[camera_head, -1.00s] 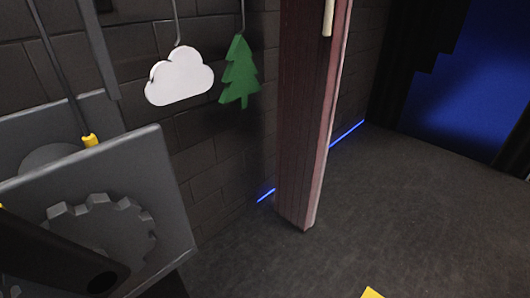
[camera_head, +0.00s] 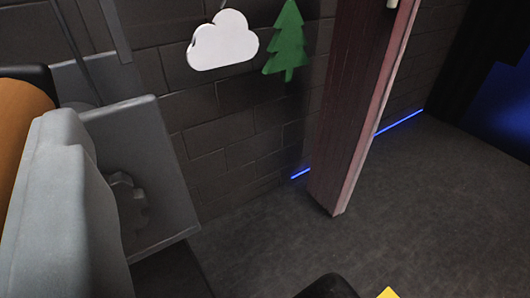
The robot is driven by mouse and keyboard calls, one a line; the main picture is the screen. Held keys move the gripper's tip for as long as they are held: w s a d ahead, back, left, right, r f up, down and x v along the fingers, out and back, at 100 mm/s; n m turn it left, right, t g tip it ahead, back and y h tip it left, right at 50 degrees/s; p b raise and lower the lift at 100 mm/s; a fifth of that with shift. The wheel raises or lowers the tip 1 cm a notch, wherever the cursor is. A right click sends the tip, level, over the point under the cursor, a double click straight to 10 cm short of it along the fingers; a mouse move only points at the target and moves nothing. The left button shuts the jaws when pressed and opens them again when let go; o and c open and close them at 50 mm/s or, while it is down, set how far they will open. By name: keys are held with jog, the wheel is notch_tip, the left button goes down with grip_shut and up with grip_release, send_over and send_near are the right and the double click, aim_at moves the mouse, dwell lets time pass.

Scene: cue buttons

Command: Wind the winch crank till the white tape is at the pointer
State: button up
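The winch's grey side plate (camera_head: 155,170), with a toothed wheel (camera_head: 130,203) on its face, stands at the left. A large pale grey block (camera_head: 65,215), close to the camera, covers much of it and looks like part of my gripper. An orange-brown cylinder with a dark end (camera_head: 20,135), perhaps the crank's handle, lies at the left edge beside the block. I cannot tell whether the gripper holds it, and no pair of fingertips shows. The dark rope (camera_head: 75,40) runs down behind the plate. I can make out neither white tape nor a pointer.
A white cloud (camera_head: 223,42) and a green tree (camera_head: 287,42) hang before the brick wall. A reddish post (camera_head: 360,110) stands right of them. A dark rounded thing (camera_head: 328,287) and a yellow piece (camera_head: 388,293) show at the bottom edge. The floor at right is clear.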

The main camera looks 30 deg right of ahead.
jog(key=shift+w+d+f, duration=0.1)
jog(key=shift+d+f, duration=0.25)
jog(key=shift+d, duration=0.35)
jog(key=shift+w+d+f, duration=0.1)
jog(key=shift+d+f, duration=0.3)
jog(key=shift+d, duration=0.25)
jog(key=shift+d+f, duration=0.35)
jog(key=shift+d, duration=0.35)
jog(key=d+f, duration=0.3)
jog(key=shift+f, duration=0.3)
jog(key=o, duration=1.1)
jog(key=shift+s, duration=0.1)
jog(key=shift+s, duration=4.95)
